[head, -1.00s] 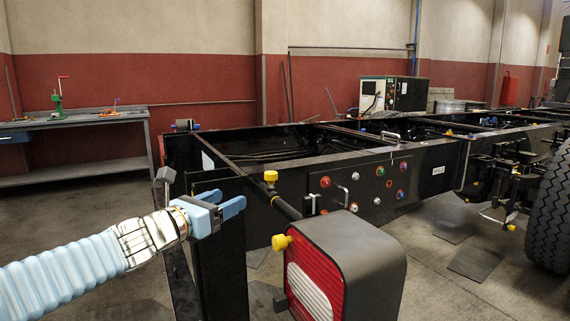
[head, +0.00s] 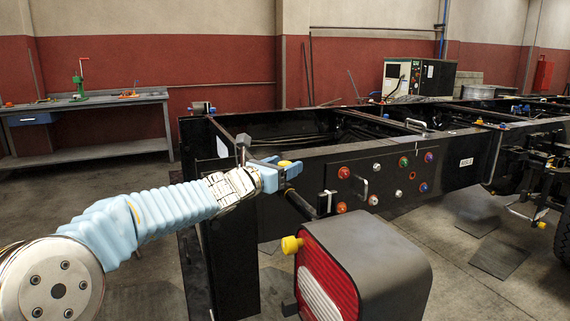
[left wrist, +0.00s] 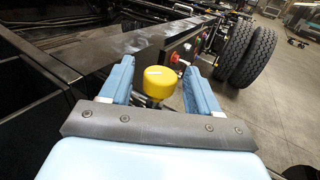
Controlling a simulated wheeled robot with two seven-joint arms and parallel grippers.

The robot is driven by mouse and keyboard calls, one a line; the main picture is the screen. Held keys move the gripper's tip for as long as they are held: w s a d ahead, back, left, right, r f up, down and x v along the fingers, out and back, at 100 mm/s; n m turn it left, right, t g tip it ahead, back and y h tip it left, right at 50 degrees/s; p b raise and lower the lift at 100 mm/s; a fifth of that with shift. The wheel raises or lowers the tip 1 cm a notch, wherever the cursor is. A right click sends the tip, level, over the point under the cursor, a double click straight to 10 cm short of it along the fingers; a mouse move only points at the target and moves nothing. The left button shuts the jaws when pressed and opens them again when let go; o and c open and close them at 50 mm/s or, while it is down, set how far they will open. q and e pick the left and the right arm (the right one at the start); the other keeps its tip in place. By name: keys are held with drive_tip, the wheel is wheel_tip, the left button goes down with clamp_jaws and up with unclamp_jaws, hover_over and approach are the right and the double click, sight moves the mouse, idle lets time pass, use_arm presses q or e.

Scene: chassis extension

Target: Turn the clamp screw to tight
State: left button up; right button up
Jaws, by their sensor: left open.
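The clamp screw appears to be the yellow knob (head: 285,163) on a dark rod at the end of the black chassis frame. It also shows in the left wrist view (left wrist: 158,82), with its dark shaft below it. My left gripper (head: 287,170) is open, with its blue fingers on either side of the yellow knob. In the left wrist view the left gripper (left wrist: 158,90) has a gap between each finger and the knob. A second yellow knob (head: 291,245) sticks out beside the red and white tail light. My right gripper is not in view.
The tail light housing (head: 375,262) stands close below the knob. The black chassis frame (head: 225,255) runs to the back right, with a panel of coloured fittings (head: 385,180). A workbench (head: 90,112) stands at the far left. Open floor lies between it and the frame.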

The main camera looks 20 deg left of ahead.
use_arm(q)
drive_tip(key=shift+w+d, duration=0.15)
drive_tip(key=shift+w, duration=0.3)
drive_tip(key=shift+c, duration=0.3)
drive_tip(key=c, duration=0.9)
drive_tip(key=shift+f+m+g+h+b, duration=0.1)
drive_tip(key=shift+m+g+h+b, duration=0.2)
drive_tip(key=shift+m+h+b, duration=0.55)
drive_tip(key=m+g+h+p, duration=0.1)
drive_tip(key=h, duration=0.2)
drive_tip(key=shift+m, duration=0.25)
drive_tip(key=shift+m+g+h+p, duration=0.35)
drive_tip(key=shift+m+g+h, duration=0.9)
drive_tip(key=shift+h, duration=0.4)
drive_tip(key=shift+m+g+h, duration=0.25)
drive_tip(key=shift+m+h, duration=0.1)
drive_tip(key=shift+h, duration=0.05)
drive_tip(key=o, duration=1)
drive_tip(key=shift+c, duration=0.2)
